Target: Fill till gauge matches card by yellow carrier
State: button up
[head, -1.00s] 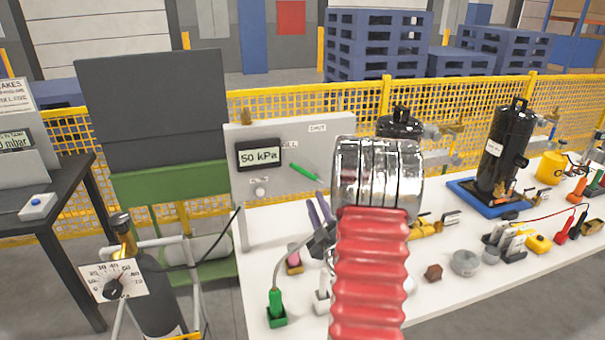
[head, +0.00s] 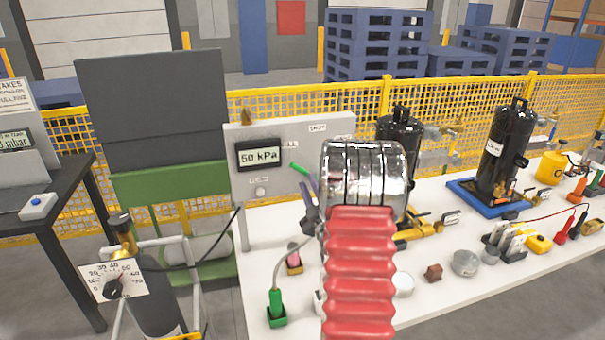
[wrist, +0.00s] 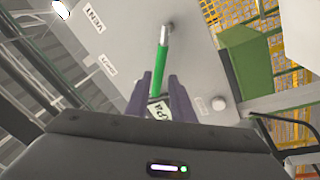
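A grey panel (head: 240,185) carries a gauge display (head: 258,155) reading 50 kPa and a green lever (head: 300,169). Labels sit around the lever; one reads SHUT, and VENT shows in the wrist view. My gripper (head: 312,188) is at the lever's lower right in the head view, partly hidden behind my arm. In the wrist view, my gripper's purple fingers (wrist: 160,78) stand apart, with the end of the green lever (wrist: 161,60) between them; contact cannot be told.
A dark cylinder with a dial (head: 113,281) stands at front left. A green plug (head: 276,305) with a hose and several small parts crowd the tabletop. Yellow mesh fence (head: 290,110) runs behind.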

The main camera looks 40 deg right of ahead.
aim_at(303, 172)
jog(key=shift+x, duration=3.2)
jog(key=shift+c, duration=0.4)
grip_shut()
